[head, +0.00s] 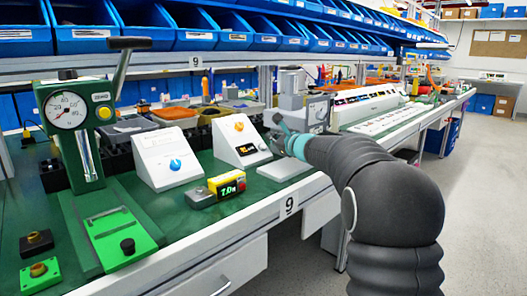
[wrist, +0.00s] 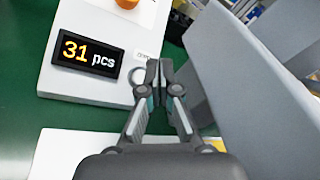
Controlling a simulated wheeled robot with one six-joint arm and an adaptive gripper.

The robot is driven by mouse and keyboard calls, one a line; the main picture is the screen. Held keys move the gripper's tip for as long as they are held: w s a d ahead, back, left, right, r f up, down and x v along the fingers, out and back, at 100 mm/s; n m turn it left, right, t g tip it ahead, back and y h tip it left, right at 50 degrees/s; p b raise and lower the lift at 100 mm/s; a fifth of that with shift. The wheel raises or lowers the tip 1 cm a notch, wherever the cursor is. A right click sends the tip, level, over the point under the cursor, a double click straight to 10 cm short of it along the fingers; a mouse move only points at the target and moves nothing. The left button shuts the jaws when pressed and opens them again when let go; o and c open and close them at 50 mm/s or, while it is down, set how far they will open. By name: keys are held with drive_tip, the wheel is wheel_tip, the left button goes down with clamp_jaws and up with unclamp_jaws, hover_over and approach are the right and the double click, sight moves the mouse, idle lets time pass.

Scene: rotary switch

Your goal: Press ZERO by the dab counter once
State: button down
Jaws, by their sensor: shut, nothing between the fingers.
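The counter is a white sloped box (head: 240,136) with an orange knob and a small dark display. In the wrist view the display (wrist: 90,53) reads 31 pcs. A small label (wrist: 146,55) too small to read and a round grey ring (wrist: 138,73) sit right of the display, at the box's right edge. My gripper (wrist: 159,66) is shut and empty, its fingertips just right of the ring and partly hiding that edge. I cannot tell whether they touch the box. In the head view my gripper (head: 277,128) is at the box's right side.
A grey machine (wrist: 250,80) stands close on my gripper's right. A white box with a blue knob (head: 168,158) and a yellow device with a green display (head: 227,184) are to the left. A green press with a dial (head: 85,125) stands far left.

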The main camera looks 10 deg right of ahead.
drive_tip(key=shift+w+a+f+b, duration=0.4)
drive_tip(key=shift+w+f, duration=0.1)
drive_tip(key=shift+f, duration=0.2)
drive_tip(key=shift+f, duration=0.1)
idle(1.0)
drive_tip(key=shift+w+a+f+b, duration=0.1)
drive_tip(key=shift+w+f+b, duration=0.15)
drive_tip(key=shift+b, duration=0.15)
drive_tip(key=shift+w+a+f+b, duration=0.15)
drive_tip(key=shift+f+b, duration=0.2)
idle(0.7)
drive_tip(key=shift+r, duration=0.1)
idle(0.3)
drive_tip(key=shift+s+d+r, duration=0.3)
drive_tip(key=shift+s+r, duration=0.15)
drive_tip(key=shift+r, duration=0.15)
drive_tip(key=s+r, duration=0.1)
drive_tip(key=d+r+p, duration=0.1)
drive_tip(key=s+d+r+p, duration=0.1)
drive_tip(key=shift+s+r, duration=0.3)
drive_tip(key=shift+r, duration=0.1)
